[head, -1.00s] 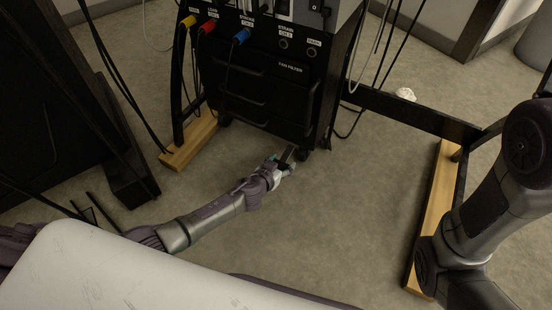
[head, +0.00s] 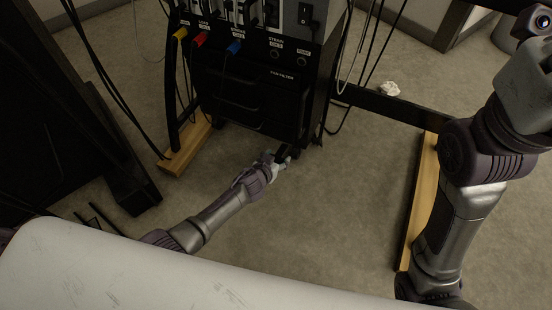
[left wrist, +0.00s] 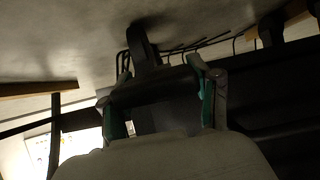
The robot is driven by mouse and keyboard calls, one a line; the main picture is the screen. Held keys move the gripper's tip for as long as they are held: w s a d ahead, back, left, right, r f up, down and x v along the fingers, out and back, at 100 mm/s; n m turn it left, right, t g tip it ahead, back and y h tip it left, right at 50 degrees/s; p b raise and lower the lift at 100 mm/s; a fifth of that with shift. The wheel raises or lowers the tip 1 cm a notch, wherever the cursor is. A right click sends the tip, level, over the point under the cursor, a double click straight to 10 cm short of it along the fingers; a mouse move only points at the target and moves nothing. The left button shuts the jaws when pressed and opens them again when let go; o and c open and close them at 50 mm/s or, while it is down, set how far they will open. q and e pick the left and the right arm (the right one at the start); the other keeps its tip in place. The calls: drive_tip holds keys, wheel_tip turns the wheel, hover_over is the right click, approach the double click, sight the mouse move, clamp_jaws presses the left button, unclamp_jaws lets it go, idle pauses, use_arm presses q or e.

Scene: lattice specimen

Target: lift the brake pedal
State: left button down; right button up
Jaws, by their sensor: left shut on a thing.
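The brake pedal (head: 283,150) is a small dark piece low at the front right of the black equipment cart, close above the floor. My left gripper (head: 279,159) reaches it from the lower left and is shut on it. In the left wrist view, the two green-padded fingers (left wrist: 162,103) stand either side of a dark part (left wrist: 160,85), which appears to be the pedal; its outline is hard to make out. My right arm stands at the right of the head view, with its gripper out of view.
The black cart (head: 255,95) has drawers and red, yellow and blue plugs. Cables hang around it. Wooden rails (head: 188,148) lie at left and right (head: 420,200). A white crumpled thing (head: 389,88) lies behind. The floor right of my left gripper is clear.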

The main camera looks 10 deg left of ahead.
use_arm(q)
drive_tip(key=shift+w+d+r, duration=0.1)
drive_tip(key=shift+w+r, duration=0.3)
drive_tip(key=shift+r, duration=0.15)
drive_tip(key=c, duration=0.6)
unclamp_jaws()
drive_tip(key=o, duration=0.3)
drive_tip(key=shift+o, duration=0.3)
drive_tip(key=shift+s+f, duration=0.1)
drive_tip(key=shift+f, duration=0.1)
drive_tip(key=shift+s+a+r, duration=0.1)
drive_tip(key=shift+s+a, duration=0.1)
drive_tip(key=shift+s, duration=0.2)
drive_tip(key=v, duration=1.1)
